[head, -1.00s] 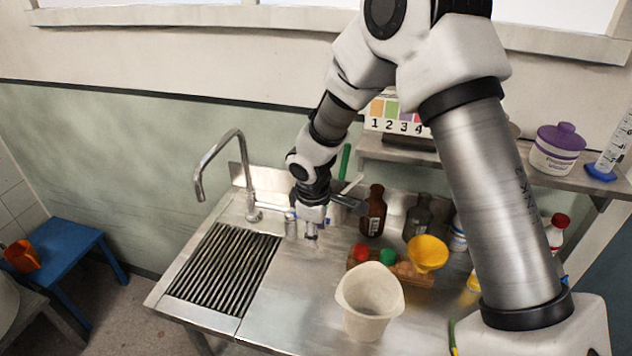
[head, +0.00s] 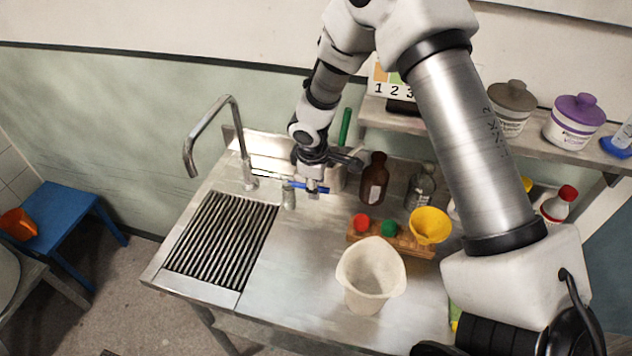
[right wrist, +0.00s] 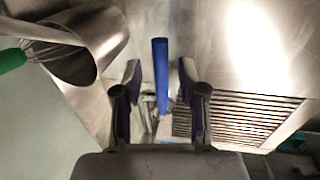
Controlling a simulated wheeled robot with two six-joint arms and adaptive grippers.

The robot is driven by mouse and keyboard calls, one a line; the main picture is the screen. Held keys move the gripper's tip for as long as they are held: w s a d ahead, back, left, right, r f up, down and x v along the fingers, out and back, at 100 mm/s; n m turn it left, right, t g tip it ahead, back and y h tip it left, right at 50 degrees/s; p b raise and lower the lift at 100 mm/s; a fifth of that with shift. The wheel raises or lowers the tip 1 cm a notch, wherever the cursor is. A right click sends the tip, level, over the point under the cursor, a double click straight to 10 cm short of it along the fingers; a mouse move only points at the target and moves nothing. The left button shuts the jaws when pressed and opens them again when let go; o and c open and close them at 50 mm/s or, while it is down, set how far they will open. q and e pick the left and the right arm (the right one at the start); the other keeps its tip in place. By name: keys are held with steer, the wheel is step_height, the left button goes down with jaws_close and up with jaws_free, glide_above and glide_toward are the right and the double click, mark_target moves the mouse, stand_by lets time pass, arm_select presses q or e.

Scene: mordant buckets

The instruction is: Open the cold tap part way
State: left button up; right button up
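The cold tap is a short metal post (head: 288,195) with a blue lever (head: 318,188), right of the tall spout on the sink top. My right gripper (head: 313,187) hangs from above at the lever. In the right wrist view the blue lever (right wrist: 160,62) lies between the two fingers of my right gripper (right wrist: 159,80), with a gap on each side. The fingers are open and I see no contact. Part of the lever is hidden by the gripper in the head view. My left gripper is not in view.
The bent spout (head: 238,140) stands left of the tap, above the slatted drain grid (head: 222,240). A metal cup with a whisk (right wrist: 92,58) is close by the gripper. A brown bottle (head: 374,180), yellow funnel (head: 430,225) and white jug (head: 370,275) stand to the right.

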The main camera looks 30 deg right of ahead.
steer(key=shift+s+a+r, duration=0.1)
steer(key=shift+s+r, duration=0.05)
steer(key=shift+s, duration=0.05)
jaws_close()
